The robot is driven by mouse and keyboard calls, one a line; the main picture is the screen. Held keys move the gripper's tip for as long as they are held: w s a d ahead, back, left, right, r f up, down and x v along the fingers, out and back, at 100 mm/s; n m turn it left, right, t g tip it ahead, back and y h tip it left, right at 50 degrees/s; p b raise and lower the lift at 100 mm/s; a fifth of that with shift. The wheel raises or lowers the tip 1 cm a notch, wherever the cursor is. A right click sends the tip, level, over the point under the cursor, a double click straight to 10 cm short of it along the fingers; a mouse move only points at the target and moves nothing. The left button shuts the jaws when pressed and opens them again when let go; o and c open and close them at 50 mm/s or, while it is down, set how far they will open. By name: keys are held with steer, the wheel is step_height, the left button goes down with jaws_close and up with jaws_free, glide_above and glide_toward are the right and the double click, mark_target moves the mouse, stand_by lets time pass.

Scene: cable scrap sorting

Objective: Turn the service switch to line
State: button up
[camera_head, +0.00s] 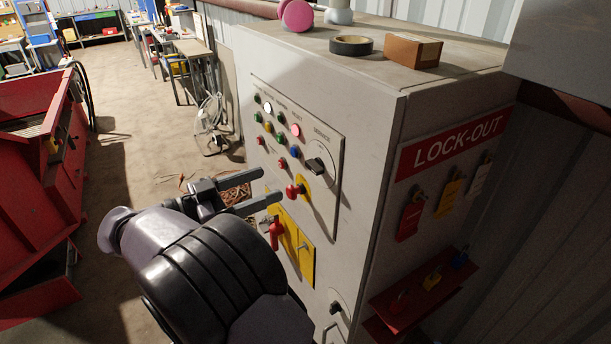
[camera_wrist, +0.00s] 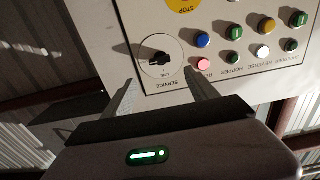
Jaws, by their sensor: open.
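The service switch (camera_wrist: 158,58) is a black knob on a round pale dial (camera_wrist: 146,75). It shows upside down in the wrist view, with its bar lying roughly across the picture. In the head view the switch (camera_head: 317,166) is on the upper right of the control panel. My gripper (camera_head: 271,185) is open and empty, in front of the panel and apart from the switch. In the wrist view my gripper (camera_wrist: 159,78) has its two fingers below the dial, one to each side of the knob. The dial's small lettering is hard to read.
The panel has coloured buttons (camera_wrist: 203,40), a red stop knob (camera_head: 295,190) on yellow, and a red handle (camera_head: 276,235) on a yellow plate. Tape (camera_head: 351,45) and a small box (camera_head: 413,51) lie on the cabinet. A red lock-out shelf (camera_head: 415,295) juts from its right side.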

mark_target(311, 168)
steer(key=b+x, duration=0.2)
steer(key=x, duration=0.8)
steer(key=shift+w+d+b, duration=0.25)
steer(key=shift+d+b, duration=0.05)
steer(key=shift+d, duration=0.05)
steer(key=c, duration=1.4)
